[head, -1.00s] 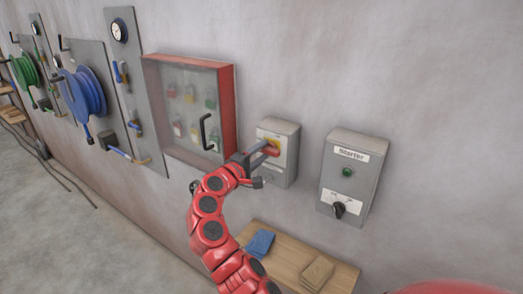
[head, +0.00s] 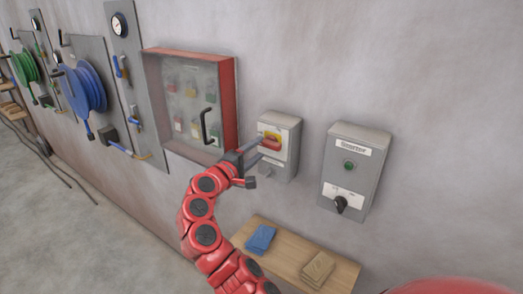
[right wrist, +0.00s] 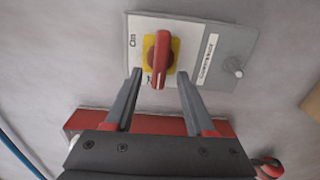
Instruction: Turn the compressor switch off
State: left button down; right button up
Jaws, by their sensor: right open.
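The compressor switch is a grey wall box (head: 281,160) with a red rotary handle (head: 271,138) on a yellow plate. In the head view the handle lies roughly level across the plate. In the right wrist view, the handle (right wrist: 161,58) runs up and down the picture, and a label (right wrist: 207,58) sits beside it, too blurred to read surely. My right gripper (head: 261,150) is open and empty, just in front of the box and below left of the handle. In the wrist view, its fingertips (right wrist: 160,74) show on either side of the handle's lower end, apart from it. My left gripper is not in view.
Right of the switch hangs a starter box (head: 350,172) with a green button and black knob. Left is a red-framed glass cabinet (head: 235,105) with a black handle. A wooden shelf (head: 287,262) below holds blue and tan folded items. Hose reels hang further left.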

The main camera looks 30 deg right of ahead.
jog(key=b+v, duration=0.4)
jog(key=v, duration=1)
jog(key=shift+a+b, duration=0.2)
jog(key=shift+b, duration=0.1)
